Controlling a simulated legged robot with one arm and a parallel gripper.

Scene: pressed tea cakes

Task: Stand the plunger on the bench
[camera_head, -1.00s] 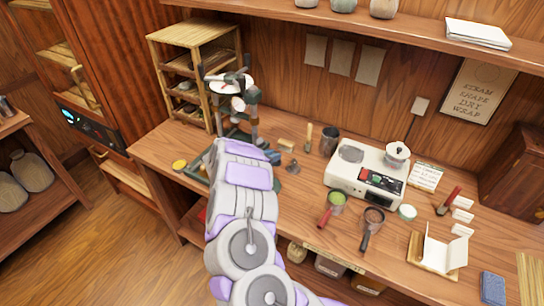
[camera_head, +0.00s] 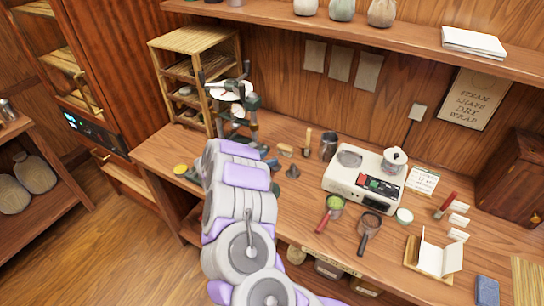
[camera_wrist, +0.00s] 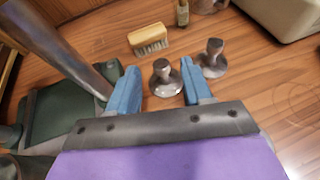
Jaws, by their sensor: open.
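Two dark metal pieces, each with a round knob on a wide disc base, stand upright on the bench (camera_head: 300,205). Either could be the plunger; I cannot tell which. In the wrist view one (camera_wrist: 163,76) shows between the blue fingers of my gripper (camera_wrist: 158,84), apart from both. The other (camera_wrist: 212,58) is just past the right finger, its base partly behind it. In the head view one knobbed piece (camera_head: 292,171) shows right of my arm; the other is hidden. My gripper is open and holds nothing, low over the bench in front of the press.
The press (camera_head: 236,106) stands close behind my gripper; its dark post (camera_wrist: 72,50) and green base (camera_wrist: 62,112) are at left in the wrist view. A brush (camera_wrist: 149,38) lies beyond the pieces. A white appliance (camera_head: 350,180) stands to the right.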

